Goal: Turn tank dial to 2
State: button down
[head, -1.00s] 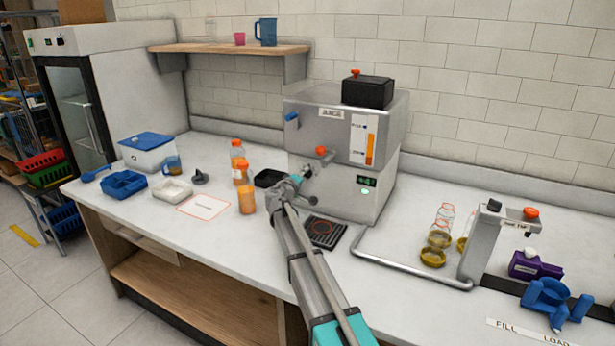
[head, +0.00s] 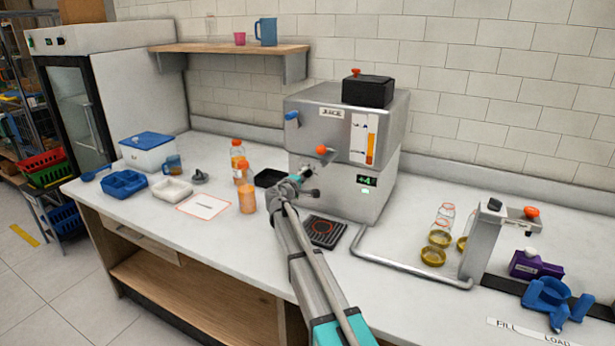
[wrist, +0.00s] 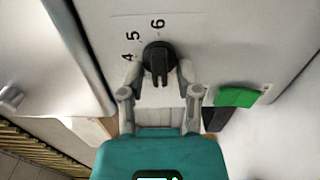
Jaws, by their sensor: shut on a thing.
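The black dial (wrist: 159,58) is on the pale panel of the juicer in the wrist view. The numbers 4, 5 and 6 show around its upper left side and top; any other numbers are hidden or out of view. The dial's ridge runs down the picture, toward my palm. My gripper (wrist: 159,75) is shut on the dial, one finger on each side. In the head view my arm reaches the front left of the juicer (head: 340,145), where my gripper hides most of the dial. A green display there appears to read +4.
An orange-knobbed lever (head: 321,150) is just above my gripper. Orange bottles (head: 247,190) stand to the left, and a black drip tray (head: 325,231) lies below. A metal rail (head: 410,275) and flasks (head: 439,240) are to the right.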

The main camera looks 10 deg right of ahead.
jog(key=c, duration=0.7)
grip_release()
jog(key=shift+a, duration=0.1)
jog(key=shift+o, duration=0.2)
jog(key=v, duration=1.2)
jog(key=shift+r, duration=0.1)
